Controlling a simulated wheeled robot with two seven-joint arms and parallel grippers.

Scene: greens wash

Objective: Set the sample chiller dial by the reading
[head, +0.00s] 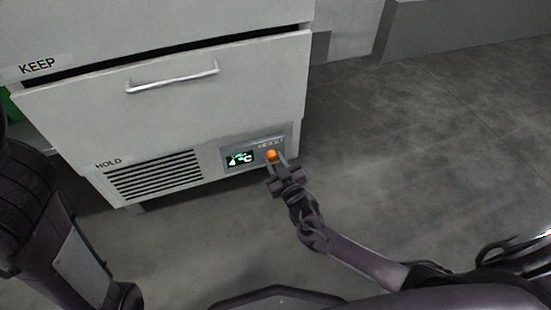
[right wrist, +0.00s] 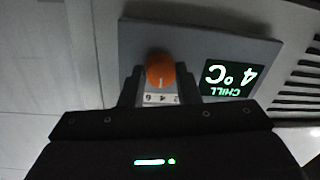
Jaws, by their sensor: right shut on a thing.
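The sample chiller (head: 80,115) is a pale cabinet with a grey control panel (head: 228,166) low on its front. Its display (head: 239,159) glows green and reads 4 °C; in the right wrist view the display (right wrist: 229,78) is upside down, with the word CHILL. The orange dial (head: 271,155) is right of the display. My right gripper (head: 275,161) is shut on the dial. In the right wrist view its fingers stand either side of the dial (right wrist: 160,70), whose pale mark points toward a partly hidden number strip (right wrist: 161,99). My left gripper is out of view.
A drawer with a bar handle (head: 174,78) is above the panel, its top edge showing a dark gap. A vent grille (head: 155,176) marked HOLD is left of the panel. Grey floor (head: 420,130) to the right is clear.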

